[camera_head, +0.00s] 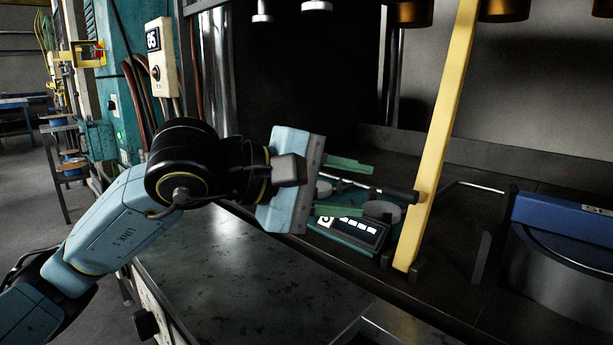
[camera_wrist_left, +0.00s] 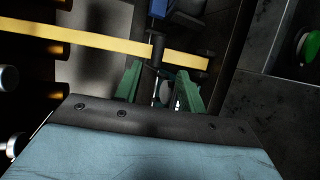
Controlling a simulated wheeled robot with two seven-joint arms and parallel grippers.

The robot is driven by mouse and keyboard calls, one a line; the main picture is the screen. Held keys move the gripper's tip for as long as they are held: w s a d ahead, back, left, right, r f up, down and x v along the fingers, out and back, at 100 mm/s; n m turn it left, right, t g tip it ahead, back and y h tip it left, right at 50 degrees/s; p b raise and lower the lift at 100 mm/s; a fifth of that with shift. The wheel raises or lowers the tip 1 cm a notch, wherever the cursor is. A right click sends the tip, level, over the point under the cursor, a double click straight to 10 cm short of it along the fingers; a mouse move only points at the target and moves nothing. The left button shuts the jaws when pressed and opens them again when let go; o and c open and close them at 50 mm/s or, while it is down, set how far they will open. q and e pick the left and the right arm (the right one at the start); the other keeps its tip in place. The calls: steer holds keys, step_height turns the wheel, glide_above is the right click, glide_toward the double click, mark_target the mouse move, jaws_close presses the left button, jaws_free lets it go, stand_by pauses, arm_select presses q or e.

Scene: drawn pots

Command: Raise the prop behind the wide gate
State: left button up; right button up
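My left gripper (camera_head: 367,189) reaches in from the left with its two green fingers spread apart. A long yellow bar (camera_head: 447,110) stands tilted in front of the dark opening, its foot near the front ledge. A black rod (camera_head: 385,190) sticks out from the yellow bar towards my fingers. In the left wrist view the yellow bar (camera_wrist_left: 100,38) crosses ahead of the open fingers (camera_wrist_left: 160,72), and the black rod (camera_wrist_left: 158,52) points into the gap between them. I cannot tell whether the fingers touch it. No thing is clearly marked as the wide gate. My right gripper is not in view.
A teal box with a lit display (camera_head: 350,232) sits just below the fingers. A blue-topped metal vessel (camera_head: 565,240) stands at the right. Brass cylinders (camera_head: 503,10) hang above. A green button (camera_wrist_left: 306,47) shows at the right of the wrist view.

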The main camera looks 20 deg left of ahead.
arm_select(q)
steer(key=v, duration=0.7)
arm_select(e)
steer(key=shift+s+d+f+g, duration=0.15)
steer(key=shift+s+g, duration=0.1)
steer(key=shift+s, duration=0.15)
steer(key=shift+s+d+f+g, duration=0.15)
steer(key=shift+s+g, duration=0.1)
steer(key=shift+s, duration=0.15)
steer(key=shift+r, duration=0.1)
